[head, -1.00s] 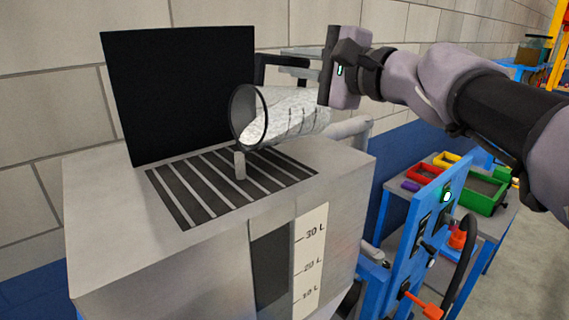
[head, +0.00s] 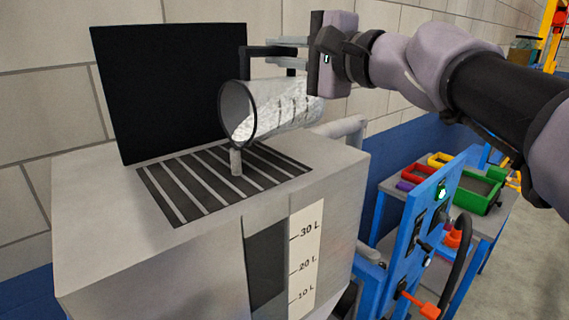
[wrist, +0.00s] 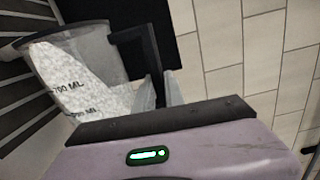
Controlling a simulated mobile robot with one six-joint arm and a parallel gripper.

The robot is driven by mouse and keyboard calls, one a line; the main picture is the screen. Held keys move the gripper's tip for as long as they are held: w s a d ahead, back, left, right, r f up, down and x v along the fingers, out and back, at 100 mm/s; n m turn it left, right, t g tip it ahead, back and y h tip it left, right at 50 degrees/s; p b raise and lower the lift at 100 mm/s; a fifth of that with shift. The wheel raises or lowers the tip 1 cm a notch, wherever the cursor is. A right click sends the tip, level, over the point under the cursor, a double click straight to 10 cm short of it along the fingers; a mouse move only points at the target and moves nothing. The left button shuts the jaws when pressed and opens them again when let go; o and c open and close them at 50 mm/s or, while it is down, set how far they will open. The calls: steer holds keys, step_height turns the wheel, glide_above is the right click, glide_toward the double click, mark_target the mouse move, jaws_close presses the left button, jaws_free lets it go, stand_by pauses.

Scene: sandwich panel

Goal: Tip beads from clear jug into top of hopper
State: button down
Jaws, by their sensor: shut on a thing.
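The clear jug (head: 290,104) lies tipped on its side above the hopper, its dark-rimmed mouth to the left. White beads lie along its lower side, and a short pale stream (head: 236,162) falls from its lip onto the slatted grate (head: 190,190) on top of the grey hopper (head: 110,225). My gripper (head: 278,54) is shut on the jug's black handle, above the jug body. The wrist view also shows the jug (wrist: 98,55) with beads against its printed ML marks, and my gripper fingers (wrist: 160,92) at the handle.
A black panel (head: 170,90) stands upright behind the grate. A litre scale (head: 304,255) is on the hopper's front. To the right are a blue control panel (head: 405,250) with a green light and a table with coloured bins (head: 477,195). A block wall is behind.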

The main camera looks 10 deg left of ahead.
steer(key=shift+s+a+r+n+b, duration=0.4)
steer(key=shift+s+n+b, duration=0.1)
steer(key=shift+s+b, duration=0.05)
steer(key=shift+s+a+r+n+b, duration=0.35)
steer(key=shift+s+n+b, duration=0.15)
steer(key=shift+s+b, duration=0.05)
stand_by(0.7)
steer(key=shift+s+a+r+n+b, duration=0.4)
steer(key=shift+s+a+n+b, duration=0.25)
steer(key=shift+s+n, duration=0.2)
stand_by(0.6)
